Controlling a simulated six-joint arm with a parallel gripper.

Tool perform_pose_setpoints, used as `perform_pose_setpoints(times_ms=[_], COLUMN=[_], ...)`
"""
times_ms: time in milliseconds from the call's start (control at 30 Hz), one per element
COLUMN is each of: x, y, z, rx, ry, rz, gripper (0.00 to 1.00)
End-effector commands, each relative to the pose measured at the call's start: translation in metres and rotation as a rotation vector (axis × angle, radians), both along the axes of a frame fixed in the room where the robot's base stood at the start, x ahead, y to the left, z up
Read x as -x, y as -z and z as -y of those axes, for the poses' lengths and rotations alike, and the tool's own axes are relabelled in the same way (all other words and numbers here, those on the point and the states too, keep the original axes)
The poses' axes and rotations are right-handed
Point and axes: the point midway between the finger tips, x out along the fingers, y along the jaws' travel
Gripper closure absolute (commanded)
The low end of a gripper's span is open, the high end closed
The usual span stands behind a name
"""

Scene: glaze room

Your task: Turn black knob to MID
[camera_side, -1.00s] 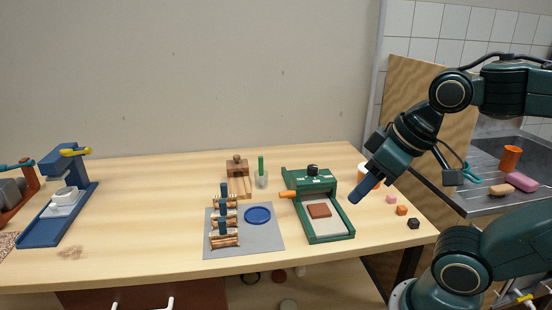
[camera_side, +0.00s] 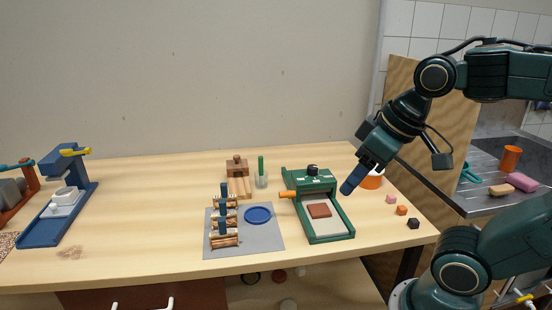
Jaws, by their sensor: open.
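The black knob (camera_side: 312,170) sits on top of the back of a green press-like machine (camera_side: 333,238) on the table. Small white marks show near the knob, but they are too small to read, so I cannot tell its setting. My gripper (camera_side: 347,188) is open, to the right of the knob and a little lower in the picture, with its blue fingers pointing down and left. It is apart from the knob and appears to be above the machine's right side. A reddish-brown slab (camera_side: 319,210) lies on the machine's pale bed.
An orange handle (camera_side: 287,194) sticks out from the machine's left side. Small cubes (camera_side: 401,210) lie to the right. A grey mat (camera_side: 262,243) with a blue disc (camera_side: 258,215) and a rack of rolls (camera_side: 224,241) is to the left.

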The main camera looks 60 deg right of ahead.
Motion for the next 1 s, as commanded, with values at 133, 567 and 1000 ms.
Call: perform_pose_setpoints(times_ms=[133, 567, 1000], x=[-0.022, -0.099, -0.169], y=[-0.013, -0.041, -0.034], z=[0.01, 0.061, 0.142], rx=[0.015, 0.042, 0.032], ry=[0.0, -0.021, -0.053], rz=[-0.043, -0.185, -0.326], gripper=[0.48, 0.48, 0.48])
